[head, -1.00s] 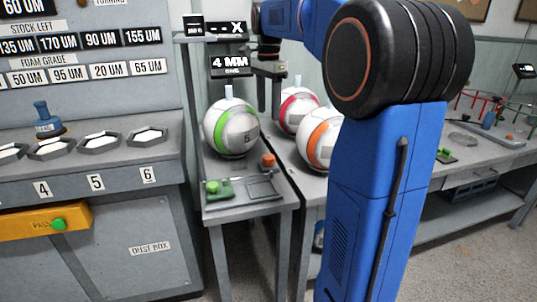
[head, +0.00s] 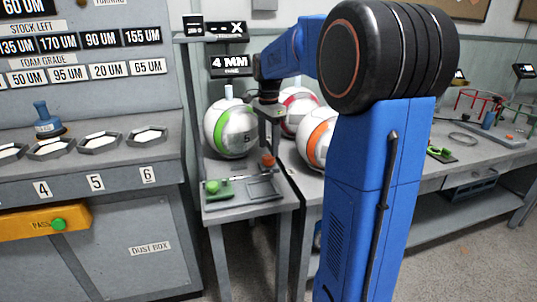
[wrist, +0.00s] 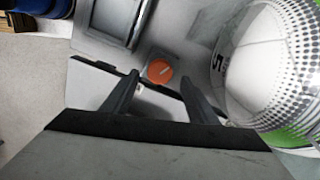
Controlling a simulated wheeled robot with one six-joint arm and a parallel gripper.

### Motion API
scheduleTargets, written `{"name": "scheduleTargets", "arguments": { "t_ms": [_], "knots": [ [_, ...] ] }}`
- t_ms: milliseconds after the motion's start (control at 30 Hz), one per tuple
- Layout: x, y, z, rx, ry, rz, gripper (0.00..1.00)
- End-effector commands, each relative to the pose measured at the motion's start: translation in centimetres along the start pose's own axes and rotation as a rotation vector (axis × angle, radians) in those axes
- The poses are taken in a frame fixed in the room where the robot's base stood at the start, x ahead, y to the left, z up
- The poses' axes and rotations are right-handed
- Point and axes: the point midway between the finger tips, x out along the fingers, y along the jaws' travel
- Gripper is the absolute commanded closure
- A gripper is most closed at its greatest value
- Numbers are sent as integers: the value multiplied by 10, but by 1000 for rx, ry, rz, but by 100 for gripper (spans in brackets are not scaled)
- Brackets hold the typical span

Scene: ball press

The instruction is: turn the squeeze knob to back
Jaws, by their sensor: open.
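The squeeze knob (head: 267,160) is a small orange round knob on the grey bench, in front of the ball with the green band. In the wrist view the knob (wrist: 160,72) shows a short pale mark on its top. My gripper (head: 269,146) points down just above the knob. In the wrist view its two dark fingers (wrist: 160,80) are apart, with their tips to either side of the knob. The gap between them holds nothing I can see gripped. I cannot tell whether a finger touches the knob.
The green-banded ball (head: 231,128) stands close behind the gripper and fills the right of the wrist view. A green button block (head: 217,188) and a shallow grey tray (head: 263,190) lie in front. A "4 MM" display (head: 230,64) stands behind.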

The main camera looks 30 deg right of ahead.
Motion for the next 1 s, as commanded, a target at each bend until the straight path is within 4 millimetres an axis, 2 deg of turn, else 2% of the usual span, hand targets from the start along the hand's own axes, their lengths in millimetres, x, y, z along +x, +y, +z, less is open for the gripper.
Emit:
{"name": "scheduleTargets", "arguments": {
  "t_ms": [100, 300, 667, 700, 867, 1000],
  "knots": [
    [18, 1, 0, 0, -1, 2, 47],
    [36, 0, 0, 0, 0, 0, 47],
    [40, 0, 0, 0, 0, -1, 47],
    [40, 0, 0, 0, 0, -1, 51],
    [40, 0, 0, 0, 0, -1, 88],
    [40, 0, 0, -2, 0, -1, 88]
  ]
}}
